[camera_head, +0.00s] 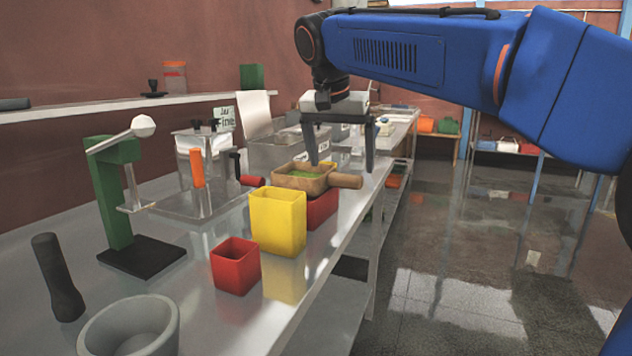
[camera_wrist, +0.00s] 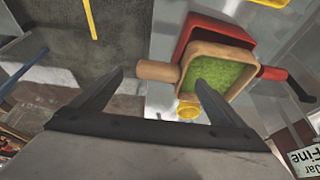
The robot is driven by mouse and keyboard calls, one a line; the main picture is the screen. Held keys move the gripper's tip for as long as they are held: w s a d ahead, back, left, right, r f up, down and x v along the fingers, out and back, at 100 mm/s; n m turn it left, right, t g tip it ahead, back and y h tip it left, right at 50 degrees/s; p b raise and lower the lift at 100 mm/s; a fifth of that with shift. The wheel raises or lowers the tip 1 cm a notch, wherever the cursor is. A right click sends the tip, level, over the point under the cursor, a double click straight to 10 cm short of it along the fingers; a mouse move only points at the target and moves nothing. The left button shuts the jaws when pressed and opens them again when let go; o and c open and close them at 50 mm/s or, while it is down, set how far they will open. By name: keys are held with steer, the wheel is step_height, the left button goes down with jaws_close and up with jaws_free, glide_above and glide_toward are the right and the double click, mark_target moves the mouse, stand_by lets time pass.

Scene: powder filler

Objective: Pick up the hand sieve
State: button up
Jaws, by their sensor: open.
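The hand sieve (camera_head: 300,184) has a square tan frame with green inside, which could be mesh or powder. It rests on a red container (camera_head: 322,208), and its round tan handle (camera_head: 345,181) sticks out to the right. In the wrist view the sieve (camera_wrist: 224,47) sits right of centre, with its handle (camera_wrist: 157,70) pointing left between my fingertips. My gripper (camera_head: 341,165) is open, fingers pointing down, at the handle; it also shows in the wrist view (camera_wrist: 160,76). I cannot tell whether a finger touches the handle. Nothing is held.
A yellow bin (camera_head: 278,222) and a small red bin (camera_head: 236,266) stand nearer on the metal bench. A green press stand (camera_head: 116,195), a grey mortar (camera_head: 128,328) and a dark pestle (camera_head: 57,278) are at left. Clear hoppers stand behind. The aisle floor at right is free.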

mark_target(343, 175)
steer(key=shift+x, duration=2.75)
steer(key=shift+c, duration=0.3)
steer(key=c, duration=1.3)
steer(key=shift+r, duration=0.15)
step_height(343, 175, up, 9)
steer(key=shift+r, duration=0.2)
